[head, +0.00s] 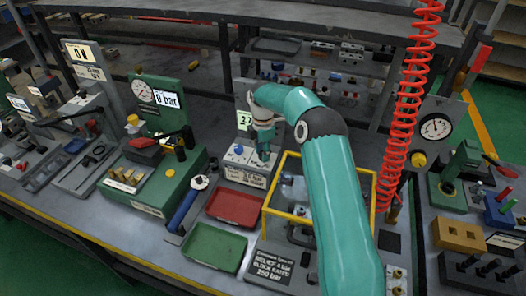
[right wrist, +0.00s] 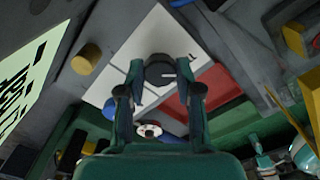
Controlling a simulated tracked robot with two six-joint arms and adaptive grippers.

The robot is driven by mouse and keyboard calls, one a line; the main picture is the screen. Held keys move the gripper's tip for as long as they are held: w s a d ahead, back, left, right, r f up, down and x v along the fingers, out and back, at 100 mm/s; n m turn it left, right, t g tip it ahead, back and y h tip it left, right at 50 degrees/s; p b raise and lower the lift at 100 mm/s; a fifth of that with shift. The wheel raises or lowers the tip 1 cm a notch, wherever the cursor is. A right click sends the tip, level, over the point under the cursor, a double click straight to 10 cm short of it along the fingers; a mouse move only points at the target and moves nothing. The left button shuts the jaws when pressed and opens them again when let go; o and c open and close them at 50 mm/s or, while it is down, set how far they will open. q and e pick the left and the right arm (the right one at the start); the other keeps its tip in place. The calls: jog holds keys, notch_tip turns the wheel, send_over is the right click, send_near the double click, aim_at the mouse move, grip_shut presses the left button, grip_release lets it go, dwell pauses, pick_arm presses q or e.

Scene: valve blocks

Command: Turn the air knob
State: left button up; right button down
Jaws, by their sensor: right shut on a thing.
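The air knob (right wrist: 160,70) is a round black knob with a white pointer mark, in the right wrist view. In the head view my right gripper (head: 263,152) is small, at the end of my teal arm, in front of a grey panel block; the knob is hidden there. My left gripper is not in view.
A green-lit display (head: 244,120) is left of my right wrist. A red tray (head: 235,207) and a green tray (head: 214,247) lie in front. A yellow frame (head: 282,170) stands close to my right forearm, and a red coiled hose (head: 408,115) hangs right.

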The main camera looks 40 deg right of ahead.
jog(key=shift+d+r, duration=0.1)
jog(key=c, duration=0.8)
grip_release()
jog(key=shift+o, duration=0.2)
notch_tip(320, 180, up, 12)
